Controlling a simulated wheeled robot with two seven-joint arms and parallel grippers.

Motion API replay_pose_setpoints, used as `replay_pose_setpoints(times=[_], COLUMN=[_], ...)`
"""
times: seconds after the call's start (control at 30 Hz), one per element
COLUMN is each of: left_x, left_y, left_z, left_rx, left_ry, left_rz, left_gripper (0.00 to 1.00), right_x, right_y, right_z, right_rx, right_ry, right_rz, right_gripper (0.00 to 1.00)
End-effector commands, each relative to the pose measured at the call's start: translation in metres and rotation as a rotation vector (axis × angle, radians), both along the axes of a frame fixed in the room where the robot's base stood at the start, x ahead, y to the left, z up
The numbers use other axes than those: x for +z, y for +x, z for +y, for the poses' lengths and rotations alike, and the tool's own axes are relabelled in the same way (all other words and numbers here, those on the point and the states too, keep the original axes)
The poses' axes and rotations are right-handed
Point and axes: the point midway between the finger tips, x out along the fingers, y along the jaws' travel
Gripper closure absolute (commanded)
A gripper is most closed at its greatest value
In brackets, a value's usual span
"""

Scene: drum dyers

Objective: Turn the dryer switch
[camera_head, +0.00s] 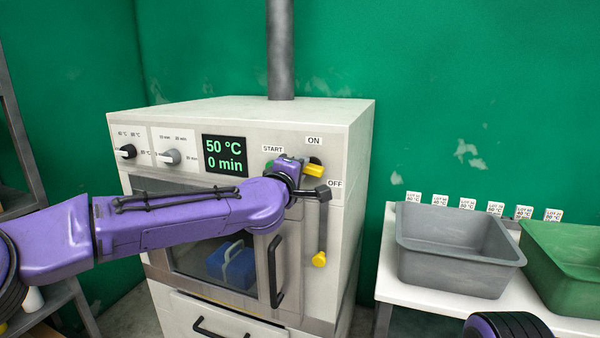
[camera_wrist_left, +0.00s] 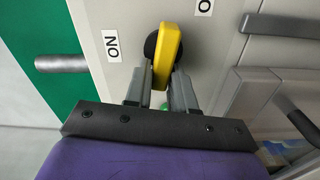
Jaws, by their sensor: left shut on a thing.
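The dryer (camera_head: 240,110) is a white cabinet against the green wall, with a display (camera_head: 224,155) reading 50 °C and 0 min. Its switch has a yellow handle (camera_head: 315,170) on a dark round base, between the ON label (camera_head: 314,141) and the OFF label (camera_head: 335,183). My left gripper (camera_head: 297,167) is at this switch. In the left wrist view, the yellow handle (camera_wrist_left: 167,55) sits between the fingers of the left gripper (camera_wrist_left: 160,78), shut on it. The gripper partly hides the START button beside it. My right gripper is not in view.
Two knobs (camera_head: 126,151) (camera_head: 171,157) are left of the display. A door latch with a yellow knob (camera_head: 319,259) hangs below the switch. The glass door shows a blue container (camera_head: 232,265). A grey bin (camera_head: 455,250) and a green bin (camera_head: 570,260) stand on a table at right.

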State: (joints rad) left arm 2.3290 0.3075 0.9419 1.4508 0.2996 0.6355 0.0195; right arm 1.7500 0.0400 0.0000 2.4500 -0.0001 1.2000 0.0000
Motion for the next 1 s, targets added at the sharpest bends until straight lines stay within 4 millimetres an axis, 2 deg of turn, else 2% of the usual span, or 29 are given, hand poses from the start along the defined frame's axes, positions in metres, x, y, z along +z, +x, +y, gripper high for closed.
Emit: replay_pose_setpoints(times=[0.33,0.93,0.97,1.0], left_x=[-0.0049,-0.0053,-0.0053,-0.0052], left_y=[0.0001,0.0001,0.0001,0.0001], left_z=[0.0001,-0.0001,-0.0001,-0.0001], left_rx=[-0.001,-0.001,-0.001,-0.001], left_ry=[-0.144,-0.176,-0.176,-0.176], left_rz=[0.049,0.06,0.06,0.06], left_gripper=[1.0,1.0,0.66,0.55], right_x=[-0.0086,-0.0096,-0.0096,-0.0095], right_y=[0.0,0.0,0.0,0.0], right_z=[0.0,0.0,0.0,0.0], right_rx=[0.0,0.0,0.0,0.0], right_ry=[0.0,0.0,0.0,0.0], right_rz=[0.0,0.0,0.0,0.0], right_gripper=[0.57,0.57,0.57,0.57])
